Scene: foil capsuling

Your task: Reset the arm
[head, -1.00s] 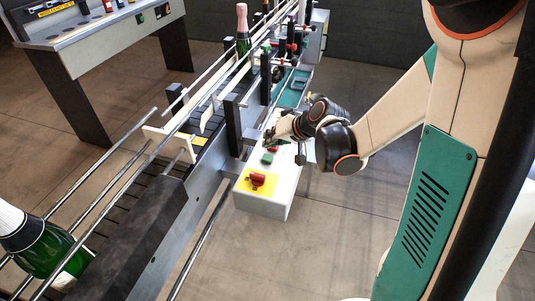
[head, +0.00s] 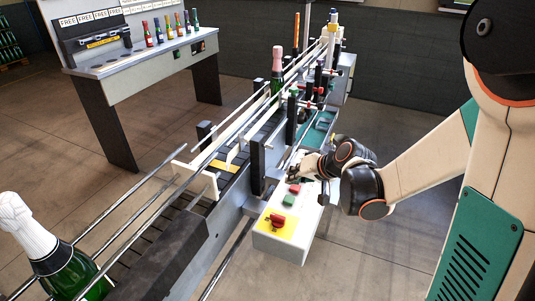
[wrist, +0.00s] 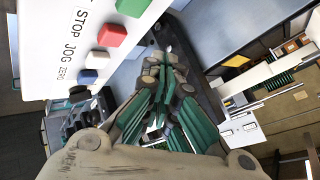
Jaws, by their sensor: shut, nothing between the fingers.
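My arm comes in from the right in the head view, bent at the elbow, with my gripper (head: 296,171) low over the far end of a white control box (head: 283,243). In the wrist view the fingers of my gripper (wrist: 160,68) are close together with nothing between them. The fingers look apart from these buttons.
A red knob on a yellow plate (head: 278,221) sits at the box's near end. The conveyor (head: 150,240) with rails runs beside the box. A green bottle (head: 70,270) and a pink-topped bottle (head: 277,70) stand on it. A bench (head: 150,75) is at back left. Floor at right is clear.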

